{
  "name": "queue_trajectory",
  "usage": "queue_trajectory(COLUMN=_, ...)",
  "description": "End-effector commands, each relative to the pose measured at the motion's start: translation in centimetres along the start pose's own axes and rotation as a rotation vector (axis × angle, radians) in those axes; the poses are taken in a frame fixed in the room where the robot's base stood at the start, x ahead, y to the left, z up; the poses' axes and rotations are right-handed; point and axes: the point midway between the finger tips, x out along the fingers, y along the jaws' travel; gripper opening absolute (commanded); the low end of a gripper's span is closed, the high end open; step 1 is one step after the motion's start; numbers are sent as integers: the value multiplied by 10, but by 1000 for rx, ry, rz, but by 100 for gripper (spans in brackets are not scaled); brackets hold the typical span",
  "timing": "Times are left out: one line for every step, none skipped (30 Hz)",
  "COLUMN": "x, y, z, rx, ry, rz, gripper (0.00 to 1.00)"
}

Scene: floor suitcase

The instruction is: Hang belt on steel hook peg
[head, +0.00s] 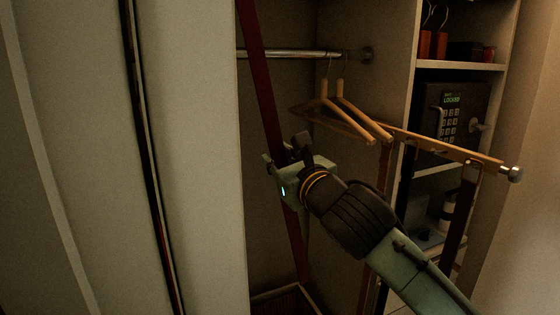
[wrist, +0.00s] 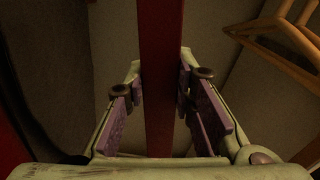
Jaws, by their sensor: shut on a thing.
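A long dark red belt (head: 264,90) hangs almost straight, slightly slanted, from the top edge of the head view down into the closet. My gripper (head: 285,165) is shut on it partway along its length. In the wrist view the belt (wrist: 161,60) runs between the two finger pads of my gripper (wrist: 161,100). Its upper end is out of view. A short steel peg with a round knob (head: 513,174) shows at the right, by the end of a wooden bar. I cannot tell which is the hook peg.
Two wooden hangers (head: 345,112) hang from a steel rail (head: 300,54) behind my gripper. A wooden bar (head: 445,146) with dark straps (head: 460,215) stands at right, before shelves and a safe (head: 470,105). A pale panel (head: 200,150) bounds the left.

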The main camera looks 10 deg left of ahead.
Motion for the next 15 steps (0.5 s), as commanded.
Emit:
queue_trajectory(x=0, y=0, z=0, rx=0, ry=-1, rz=0, gripper=0)
queue_trajectory(x=0, y=0, z=0, rx=0, ry=-1, rz=0, gripper=0)
queue_trajectory(x=0, y=0, z=1, rx=0, ry=-1, rz=0, gripper=0)
queue_trajectory(x=0, y=0, z=1, rx=0, ry=-1, rz=0, gripper=0)
queue_trajectory(x=0, y=0, z=1, rx=0, ry=-1, rz=0, gripper=0)
queue_trajectory(x=0, y=0, z=1, rx=0, ry=-1, rz=0, gripper=0)
queue_trajectory(x=0, y=0, z=1, rx=0, ry=-1, rz=0, gripper=0)
queue_trajectory(x=0, y=0, z=1, rx=0, ry=-1, rz=0, gripper=0)
queue_trajectory(x=0, y=0, z=1, rx=0, ry=-1, rz=0, gripper=0)
queue_trajectory(x=0, y=0, z=1, rx=0, ry=-1, rz=0, gripper=0)
queue_trajectory(x=0, y=0, z=1, rx=0, ry=-1, rz=0, gripper=0)
queue_trajectory(x=0, y=0, z=1, rx=0, ry=-1, rz=0, gripper=0)
queue_trajectory(x=0, y=0, z=1, rx=0, ry=-1, rz=0, gripper=0)
queue_trajectory(x=0, y=0, z=0, rx=0, ry=-1, rz=0, gripper=0)
queue_trajectory(x=0, y=0, z=0, rx=0, ry=-1, rz=0, gripper=25)
